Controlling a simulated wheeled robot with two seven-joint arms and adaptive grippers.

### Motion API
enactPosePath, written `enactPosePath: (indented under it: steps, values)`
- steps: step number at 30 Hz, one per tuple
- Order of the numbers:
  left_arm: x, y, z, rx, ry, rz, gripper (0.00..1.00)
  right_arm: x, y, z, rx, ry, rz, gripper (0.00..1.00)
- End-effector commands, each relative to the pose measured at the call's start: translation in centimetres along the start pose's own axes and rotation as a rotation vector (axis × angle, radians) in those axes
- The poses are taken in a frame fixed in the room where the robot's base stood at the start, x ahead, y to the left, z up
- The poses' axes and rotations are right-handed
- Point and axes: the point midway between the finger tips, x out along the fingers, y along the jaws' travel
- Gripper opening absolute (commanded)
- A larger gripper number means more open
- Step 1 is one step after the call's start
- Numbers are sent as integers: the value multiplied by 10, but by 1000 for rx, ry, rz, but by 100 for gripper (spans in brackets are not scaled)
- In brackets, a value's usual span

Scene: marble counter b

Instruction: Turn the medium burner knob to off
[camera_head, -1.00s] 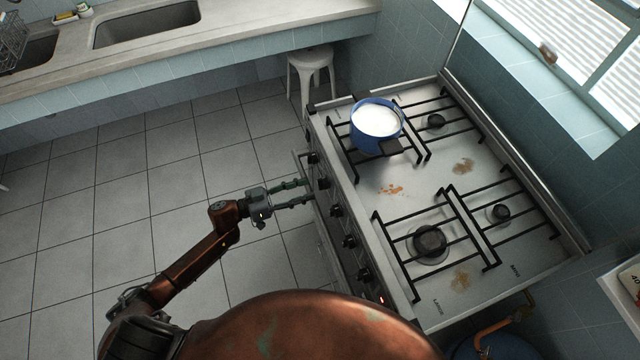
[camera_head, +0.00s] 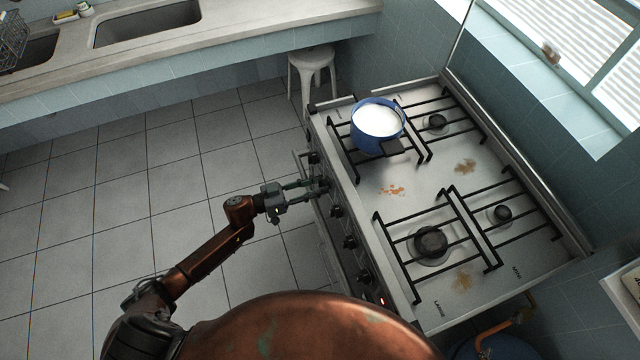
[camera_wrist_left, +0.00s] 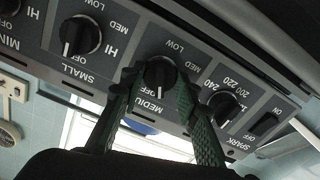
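The stove (camera_head: 420,200) is at the right, with a row of black knobs along its front panel. In the left wrist view the medium burner knob (camera_wrist_left: 160,72) is a round black knob above its partly covered MEDIUM label, with a pale mark near its lower edge. My left gripper (camera_head: 319,188) is at the front panel. In the wrist view its two green fingers (camera_wrist_left: 157,82) are spread on either side of this knob; I cannot tell whether they touch it. My right gripper does not show.
The SMALL knob (camera_wrist_left: 80,36) and the temperature-marked knob (camera_wrist_left: 223,108) flank the medium knob closely. A blue pot (camera_head: 377,128) with white contents stands on a back-left burner grate. A white stool (camera_head: 312,72) stands beyond the stove.

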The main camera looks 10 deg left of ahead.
Motion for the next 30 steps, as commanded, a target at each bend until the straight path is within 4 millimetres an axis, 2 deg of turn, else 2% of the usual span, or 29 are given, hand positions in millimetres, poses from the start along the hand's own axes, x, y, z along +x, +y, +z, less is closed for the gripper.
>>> enactPosePath:
  steps: [5,9,18,26,27,30]
  values:
    - [0,0,0,0,0,-2,15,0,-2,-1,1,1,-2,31]
    - [0,-1,1,55,0,-2,15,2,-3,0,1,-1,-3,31]
    - [0,-1,1,430,0,-2,15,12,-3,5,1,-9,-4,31]
    - [0,-1,0,463,0,-3,15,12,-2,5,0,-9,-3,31]
    - [0,-1,-1,463,0,-3,32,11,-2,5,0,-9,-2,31]
    - [0,-1,0,462,0,-3,38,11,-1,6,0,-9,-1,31]
